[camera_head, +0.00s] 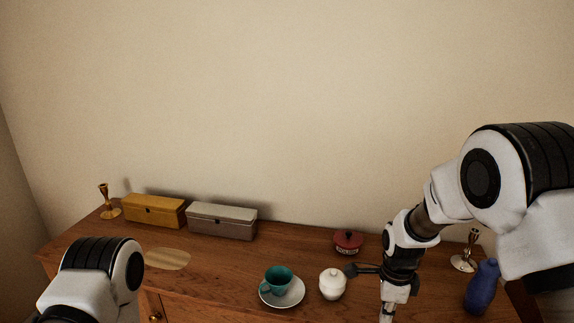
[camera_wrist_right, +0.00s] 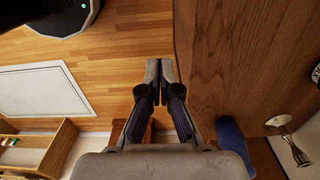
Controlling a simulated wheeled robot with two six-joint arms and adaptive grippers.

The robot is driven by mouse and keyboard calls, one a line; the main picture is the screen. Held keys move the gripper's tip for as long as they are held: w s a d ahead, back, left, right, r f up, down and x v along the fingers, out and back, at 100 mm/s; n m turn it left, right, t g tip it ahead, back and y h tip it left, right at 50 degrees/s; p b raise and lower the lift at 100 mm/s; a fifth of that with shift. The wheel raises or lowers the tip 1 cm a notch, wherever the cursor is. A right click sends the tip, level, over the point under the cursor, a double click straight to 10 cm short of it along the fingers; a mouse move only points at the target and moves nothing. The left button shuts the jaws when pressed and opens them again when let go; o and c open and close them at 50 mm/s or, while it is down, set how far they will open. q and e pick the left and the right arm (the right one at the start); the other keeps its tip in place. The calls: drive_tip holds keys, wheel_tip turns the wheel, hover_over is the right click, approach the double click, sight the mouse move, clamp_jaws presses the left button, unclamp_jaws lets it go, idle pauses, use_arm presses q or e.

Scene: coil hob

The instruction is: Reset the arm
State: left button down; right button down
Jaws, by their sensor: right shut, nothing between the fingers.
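My right arm reaches in from the right in the head view and bends down over the right part of the wooden dresser (camera_head: 220,262). In the right wrist view my right gripper (camera_wrist_right: 160,82) is shut with its fingers together and nothing between them. It hangs above the floor beside the dresser's edge, apart from every object. In the head view I cannot make out its fingertips clearly. Only a link of my left arm shows at the lower left of the head view. My left gripper is out of view.
On the dresser are a teal cup (camera_head: 276,280) on a saucer (camera_head: 292,299), a white lidded jar (camera_head: 332,285), a red pot (camera_head: 348,243), yellow (camera_head: 155,211) and grey (camera_head: 222,222) boxes, brass candlesticks (camera_head: 108,203) (camera_head: 467,252) and a blue vase (camera_head: 482,287).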

drive_tip(key=s+d+f+n, duration=0.1)
drive_tip(key=s+f+n, duration=0.9)
drive_tip(key=s, duration=0.5)
drive_tip(key=s+d+f+n, duration=0.2)
drive_tip(key=s+f+n, duration=0.8)
drive_tip(key=s, duration=0.5)
drive_tip(key=shift+s+f+n, duration=0.3)
drive_tip(key=shift+s+f, duration=0.1)
drive_tip(key=shift+f, duration=0.15)
drive_tip(key=shift+d, duration=0.1)
idle(0.8)
